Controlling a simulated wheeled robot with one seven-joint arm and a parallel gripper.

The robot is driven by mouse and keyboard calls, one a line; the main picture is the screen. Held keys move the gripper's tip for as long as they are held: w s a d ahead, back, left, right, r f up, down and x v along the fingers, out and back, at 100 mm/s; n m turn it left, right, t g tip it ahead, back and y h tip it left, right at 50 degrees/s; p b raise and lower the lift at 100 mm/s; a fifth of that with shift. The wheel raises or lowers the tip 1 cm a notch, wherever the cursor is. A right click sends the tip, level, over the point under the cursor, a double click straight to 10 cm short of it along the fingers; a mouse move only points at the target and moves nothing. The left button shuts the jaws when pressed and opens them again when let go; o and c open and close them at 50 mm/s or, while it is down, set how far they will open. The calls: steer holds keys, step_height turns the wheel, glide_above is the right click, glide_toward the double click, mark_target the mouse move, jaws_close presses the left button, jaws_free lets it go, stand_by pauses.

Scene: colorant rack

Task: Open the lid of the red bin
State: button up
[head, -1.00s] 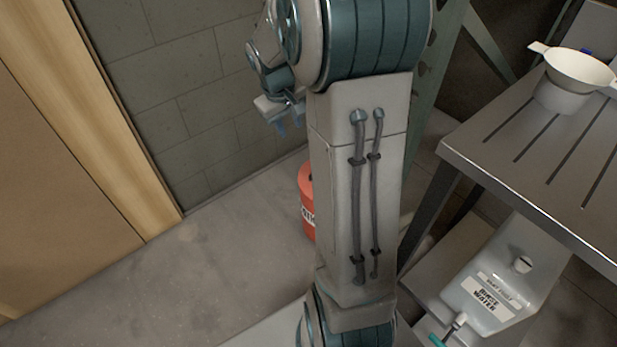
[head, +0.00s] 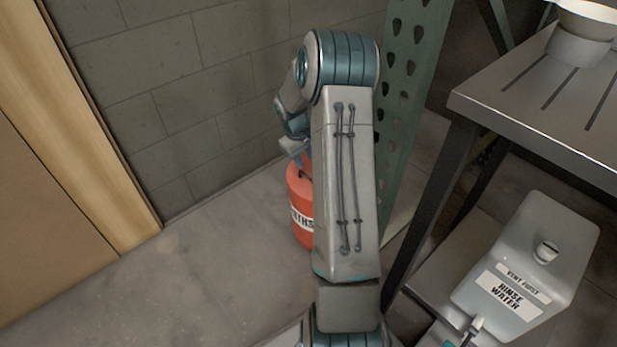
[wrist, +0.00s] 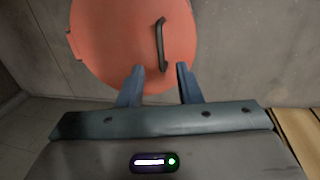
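The red bin (head: 299,216) stands on the floor by the block wall in the head view, partly hidden behind my arm. A white label with dark letters shows on its side. In the wrist view its round red lid (wrist: 115,40) is shut, with a dark bar handle (wrist: 160,44) on top. My gripper (wrist: 159,70) is open, its two blue fingers apart near the lid's edge by the near end of the handle. In the head view my gripper is partly hidden by my arm, just above the bin.
A metal table (head: 540,130) stands at the right, with a white funnel-like bowl (head: 590,12) on it. A white rinse water container (head: 535,265) sits below. A green perforated post (head: 402,110) stands right of my arm. The floor at left is clear.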

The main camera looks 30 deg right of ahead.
steer(key=f+b, duration=0.1)
steer(key=f, duration=0.1)
steer(key=d+f, duration=0.1)
steer(key=f, duration=0.2)
steer(key=f+b, duration=0.1)
steer(key=f, duration=0.2)
steer(key=shift+w+d+b, duration=0.15)
steer(key=shift+d+b, duration=0.15)
steer(key=shift+b, duration=0.05)
steer(key=shift+c, duration=0.3)
steer(key=shift+r, duration=0.1)
jaws_close()
